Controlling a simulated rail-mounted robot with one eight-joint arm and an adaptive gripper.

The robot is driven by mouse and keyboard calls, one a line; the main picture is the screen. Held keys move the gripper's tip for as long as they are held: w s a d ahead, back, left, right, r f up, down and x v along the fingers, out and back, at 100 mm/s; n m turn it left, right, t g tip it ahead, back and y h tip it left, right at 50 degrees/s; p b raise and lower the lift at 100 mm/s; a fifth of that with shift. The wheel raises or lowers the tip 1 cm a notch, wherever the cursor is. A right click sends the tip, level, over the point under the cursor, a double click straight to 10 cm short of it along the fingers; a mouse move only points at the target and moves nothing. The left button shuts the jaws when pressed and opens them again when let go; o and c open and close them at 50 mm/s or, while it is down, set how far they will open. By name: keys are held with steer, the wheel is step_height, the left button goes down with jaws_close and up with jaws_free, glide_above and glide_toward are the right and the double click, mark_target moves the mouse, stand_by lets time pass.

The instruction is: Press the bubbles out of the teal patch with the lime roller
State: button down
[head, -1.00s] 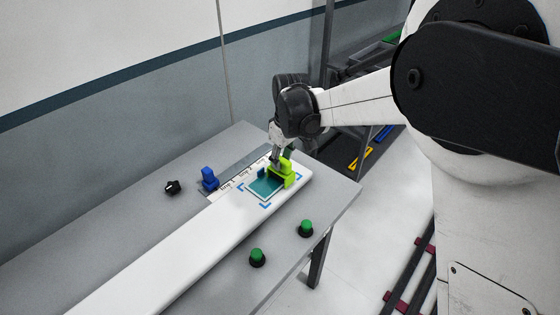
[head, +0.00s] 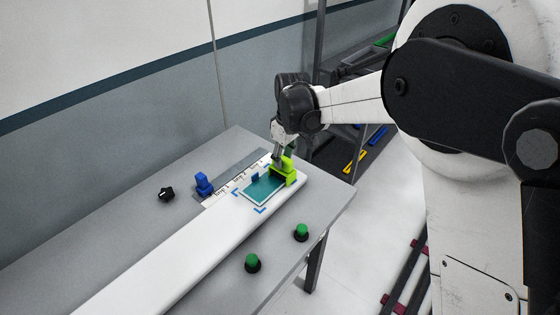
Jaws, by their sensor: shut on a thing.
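The teal patch (head: 263,189) lies on the white panel (head: 170,249), inside blue corner marks. The lime roller (head: 289,169) stands upright at the patch's right end. My gripper (head: 277,161) comes down from above and is shut on the lime roller. The roller's lower part is over or against the patch; I cannot tell whether it touches. A small blue piece (head: 255,176) shows at the patch's far edge. Bubbles are too small to make out.
A blue block-shaped tool (head: 203,184) stands left of the patch by a labelled strip (head: 235,182). A black knob (head: 167,193) sits farther left. Two green-topped black buttons (head: 252,262) (head: 301,232) stand on the grey table (head: 215,290) in front. The table's right edge is near the patch.

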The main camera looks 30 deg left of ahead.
steer(key=shift+w, duration=0.25)
steer(key=shift+r+p, duration=1.35)
steer(key=shift+r, duration=2.15)
